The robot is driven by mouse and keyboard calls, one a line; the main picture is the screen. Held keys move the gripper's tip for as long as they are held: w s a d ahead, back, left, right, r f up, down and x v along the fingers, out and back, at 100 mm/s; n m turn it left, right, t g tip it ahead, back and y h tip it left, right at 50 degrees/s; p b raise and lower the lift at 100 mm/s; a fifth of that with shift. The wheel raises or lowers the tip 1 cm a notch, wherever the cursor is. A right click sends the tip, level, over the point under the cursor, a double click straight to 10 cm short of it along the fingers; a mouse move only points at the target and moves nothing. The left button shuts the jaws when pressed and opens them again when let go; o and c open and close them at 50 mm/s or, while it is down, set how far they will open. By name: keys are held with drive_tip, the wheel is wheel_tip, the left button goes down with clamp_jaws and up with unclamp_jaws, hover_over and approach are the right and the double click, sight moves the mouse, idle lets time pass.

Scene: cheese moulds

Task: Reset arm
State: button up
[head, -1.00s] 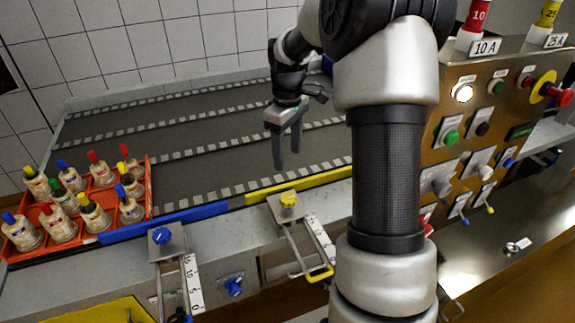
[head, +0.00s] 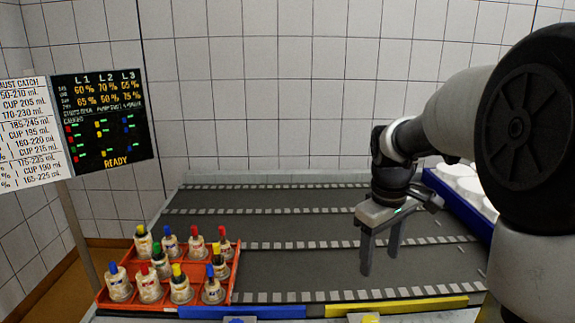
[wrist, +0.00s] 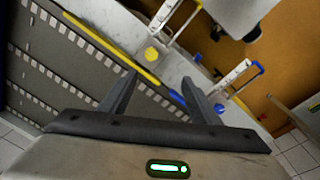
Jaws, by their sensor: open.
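My gripper (head: 380,262) hangs over the right part of the dark conveyor lanes in the head view, fingers pointing down. Its two fingers are apart with nothing between them. In the wrist view my gripper (wrist: 160,85) is open, with the conveyor's front edge, a yellow strip (wrist: 108,45) and a blue strip beyond its fingers. The arm comes in from the right of the head view, bent at the elbow.
An orange tray (head: 232,290) with several capped cups (head: 180,285) stands front left. A blue crate (head: 455,205) with white round moulds (head: 468,187) is at the right, partly behind my arm. A display (head: 103,122) reads READY. The middle lanes (head: 290,230) are clear.

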drive_tip(key=s+a+r+m+t+p, duration=0.2)
drive_tip(key=s+r, duration=0.4)
drive_tip(key=s, duration=0.4)
drive_tip(key=s+a+r+m+t+p, duration=0.2)
drive_tip(key=s+a+r+m+p, duration=0.1)
drive_tip(key=s, duration=0.6)
drive_tip(key=shift+s+a+r+m+y+p, duration=0.45)
drive_tip(key=shift+a+r, duration=0.65)
drive_tip(key=shift+r, duration=0.7)
drive_tip(key=shift+w, duration=0.1)
